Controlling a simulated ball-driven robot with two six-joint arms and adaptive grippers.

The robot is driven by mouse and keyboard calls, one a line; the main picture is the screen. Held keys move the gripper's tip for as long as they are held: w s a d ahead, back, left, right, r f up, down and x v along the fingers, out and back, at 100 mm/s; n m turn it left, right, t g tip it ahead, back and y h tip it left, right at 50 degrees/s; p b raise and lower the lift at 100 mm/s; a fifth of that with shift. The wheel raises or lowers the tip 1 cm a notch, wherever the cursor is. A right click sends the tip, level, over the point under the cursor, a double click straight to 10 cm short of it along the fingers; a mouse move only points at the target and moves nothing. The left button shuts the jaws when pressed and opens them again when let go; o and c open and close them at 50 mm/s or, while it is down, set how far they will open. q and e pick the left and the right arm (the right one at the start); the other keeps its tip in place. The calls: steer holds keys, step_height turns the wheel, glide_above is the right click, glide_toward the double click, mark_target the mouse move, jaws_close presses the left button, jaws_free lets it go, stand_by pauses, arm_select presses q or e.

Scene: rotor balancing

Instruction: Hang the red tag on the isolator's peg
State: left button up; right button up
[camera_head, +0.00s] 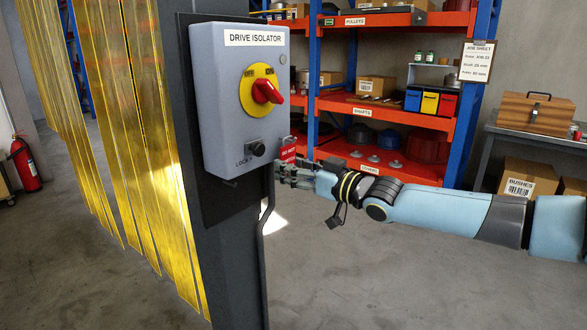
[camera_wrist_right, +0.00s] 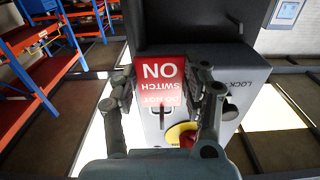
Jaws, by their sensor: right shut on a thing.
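The grey drive isolator (camera_head: 240,100) is mounted on a dark post, with a red and yellow rotary switch (camera_head: 264,91) on its front. A dark round fitting (camera_head: 256,148) sits beside the LOCK label low on the front; I cannot tell if it is the peg. My right gripper (camera_head: 283,172) is at the box's lower right edge, shut on the red tag (camera_head: 288,150), which stands up above the fingers. My left gripper is out of view.
Yellow strip curtains (camera_head: 125,110) hang left of the post. A conduit (camera_head: 264,205) runs down the post near my right gripper. Orange and blue shelves (camera_head: 375,109) stand behind, with a bench and toolbox (camera_head: 536,113) at the right. The floor in front is clear.

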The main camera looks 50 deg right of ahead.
steer(key=o, duration=1.1)
steer(key=shift+c, duration=0.2)
steer(key=shift+s, duration=0.15)
steer(key=s, duration=1.1)
steer(key=shift+s+d, duration=0.35)
steer(key=shift+d, duration=0.1)
steer(key=shift+f, duration=0.1)
